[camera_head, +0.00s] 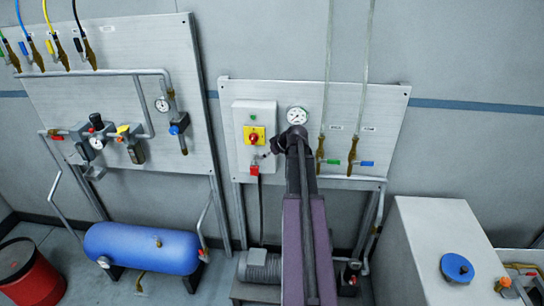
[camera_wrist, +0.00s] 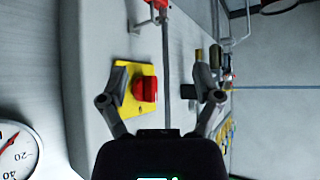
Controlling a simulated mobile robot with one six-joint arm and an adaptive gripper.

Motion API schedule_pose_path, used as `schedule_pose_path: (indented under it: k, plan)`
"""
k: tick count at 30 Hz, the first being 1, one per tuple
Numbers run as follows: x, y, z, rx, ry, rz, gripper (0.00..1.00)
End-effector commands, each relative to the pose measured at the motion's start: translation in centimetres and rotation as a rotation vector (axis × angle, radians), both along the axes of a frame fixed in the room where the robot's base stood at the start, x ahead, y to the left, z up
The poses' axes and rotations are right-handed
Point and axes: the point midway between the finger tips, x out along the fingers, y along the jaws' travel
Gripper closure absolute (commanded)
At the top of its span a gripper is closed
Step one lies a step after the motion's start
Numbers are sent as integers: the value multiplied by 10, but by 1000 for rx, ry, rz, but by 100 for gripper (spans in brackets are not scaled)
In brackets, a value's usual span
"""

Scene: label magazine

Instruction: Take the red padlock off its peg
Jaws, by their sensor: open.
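The red padlock (camera_head: 254,170) hangs low on the front of the pale switch box (camera_head: 242,118), below the yellow plate with its red rotary knob (camera_head: 254,138). Its peg is too small to make out. My gripper (camera_head: 264,155) is just right of the padlock and a little above it, apparently apart from it. In the wrist view my gripper (camera_wrist: 162,78) is open, with nothing held. The red knob (camera_wrist: 147,89) on its yellow plate shows between the fingers, nearer the left one. A red piece at the top edge is cut off; I cannot tell whether it is the padlock.
A round gauge (camera_head: 297,116) is right of the box and also shows in the wrist view (camera_wrist: 18,154). Hoses with green and blue valve levers hang further right. A blue tank (camera_head: 142,248) stands low left, a grey cabinet (camera_head: 425,245) right.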

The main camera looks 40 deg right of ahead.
Motion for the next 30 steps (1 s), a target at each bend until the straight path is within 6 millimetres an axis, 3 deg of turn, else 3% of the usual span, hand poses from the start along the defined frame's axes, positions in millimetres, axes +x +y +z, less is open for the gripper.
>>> schedule_pose_path:
  k: [11, 30]
  plan:
    - [12, 1, -14, 0, 1, 0, 18]
    - [61, 7, -62, 1, 1, 1, 18]
